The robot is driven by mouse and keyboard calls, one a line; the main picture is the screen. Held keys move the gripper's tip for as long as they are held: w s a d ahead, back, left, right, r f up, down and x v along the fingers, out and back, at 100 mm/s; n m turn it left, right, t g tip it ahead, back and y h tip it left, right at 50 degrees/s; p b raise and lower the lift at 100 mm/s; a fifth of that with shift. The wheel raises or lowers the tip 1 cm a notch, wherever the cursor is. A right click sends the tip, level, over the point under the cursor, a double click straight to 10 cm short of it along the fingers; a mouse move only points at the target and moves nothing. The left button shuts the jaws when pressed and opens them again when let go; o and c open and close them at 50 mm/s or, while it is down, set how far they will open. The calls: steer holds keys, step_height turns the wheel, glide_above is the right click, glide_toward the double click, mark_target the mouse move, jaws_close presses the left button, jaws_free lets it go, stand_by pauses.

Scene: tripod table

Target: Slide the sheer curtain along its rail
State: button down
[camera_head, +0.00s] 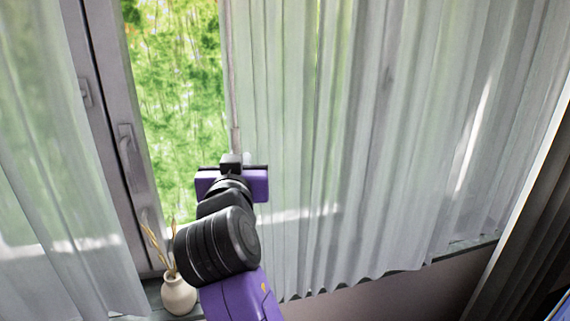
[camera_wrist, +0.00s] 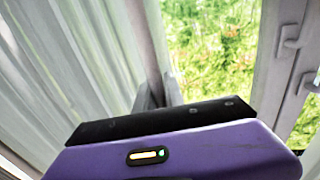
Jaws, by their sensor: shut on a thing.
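The sheer curtain (camera_head: 345,130) hangs in pleats over the right part of the window in the head view. It fills the left of the wrist view (camera_wrist: 70,60). A thin pale draw rod (camera_head: 235,138) runs down its left edge in the head view. My gripper (camera_head: 237,158) is at the lower part of this edge, its fingers shut on the rod. In the wrist view my fingertips (camera_wrist: 158,92) meet the curtain's edge strip. The exact contact is small and partly hidden by my gripper. The rail is out of view.
Another sheer panel (camera_head: 50,170) hangs at the left. Bare glass (camera_head: 175,90) and a window frame with handles (camera_head: 126,145) lie between the panels. A small white vase (camera_head: 179,294) with dry stems stands on the sill, close to my arm. A dark drape (camera_head: 530,235) hangs at the right.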

steer(key=s+a+b, duration=0.3)
steer(key=s+a, duration=0.1)
steer(key=a, duration=0.9)
steer(key=s+a+b, duration=0.4)
steer(key=s+a, duration=0.1)
steer(key=a, duration=0.9)
steer(key=shift+b, duration=0.3)
steer(key=shift+a, duration=0.2)
steer(key=c, duration=1.4)
jaws_free()
steer(key=shift+a, duration=0.1)
steer(key=shift+c, duration=0.2)
steer(key=s+d+b, duration=0.1)
steer(key=s, duration=0.6)
steer(key=shift+s, duration=0.3)
